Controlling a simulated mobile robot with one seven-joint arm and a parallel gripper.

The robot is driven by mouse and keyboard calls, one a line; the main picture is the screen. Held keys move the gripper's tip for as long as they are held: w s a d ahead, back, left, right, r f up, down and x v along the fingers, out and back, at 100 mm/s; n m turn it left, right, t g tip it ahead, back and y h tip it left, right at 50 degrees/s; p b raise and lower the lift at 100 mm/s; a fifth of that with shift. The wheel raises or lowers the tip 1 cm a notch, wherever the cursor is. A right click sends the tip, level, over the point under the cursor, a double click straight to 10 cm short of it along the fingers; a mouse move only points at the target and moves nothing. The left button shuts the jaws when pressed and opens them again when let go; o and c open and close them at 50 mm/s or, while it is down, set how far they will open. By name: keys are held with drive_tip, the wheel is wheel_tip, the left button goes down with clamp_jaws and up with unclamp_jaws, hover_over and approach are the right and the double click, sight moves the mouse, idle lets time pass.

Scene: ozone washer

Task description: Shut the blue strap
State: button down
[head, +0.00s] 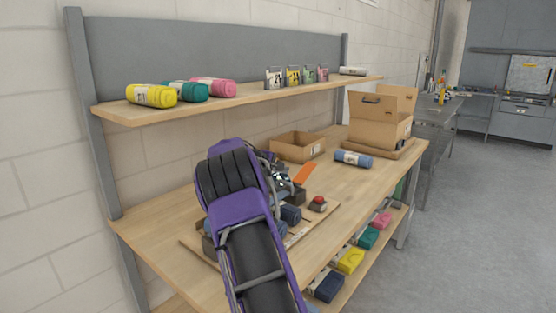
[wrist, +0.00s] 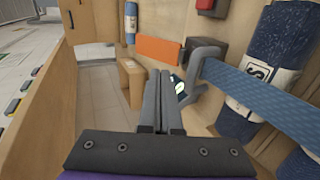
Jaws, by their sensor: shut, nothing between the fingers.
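The blue strap (wrist: 275,97) shows at the right of the wrist view as a wide patterned band. It crosses over a dark blue roll with a white label (wrist: 258,70). Its left end meets a grey bracket-like piece (wrist: 205,58). My gripper (wrist: 160,75) is shut and empty, with its fingers just left of the bracket; I cannot tell whether they touch it. In the head view my purple and black arm covers most of the strap area, and I cannot make out the strap there. Dark blue rolls (head: 290,214) show partly beside the arm.
An orange plate (wrist: 160,50) stands beyond the fingers. A red-topped block (head: 318,204) sits on the board (head: 322,219). A loose blue roll (head: 353,159), an open carton (head: 297,147) and a larger box (head: 377,125) stand farther back. The shelf (head: 225,101) holds coloured rolls.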

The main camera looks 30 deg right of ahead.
drive_tip(key=shift+w+d+f+b, duration=0.1)
drive_tip(key=shift+d+f+b, duration=0.1)
drive_tip(key=shift+f, duration=0.5)
drive_tip(key=shift+d+f+b, duration=0.15)
drive_tip(key=shift+f, duration=0.55)
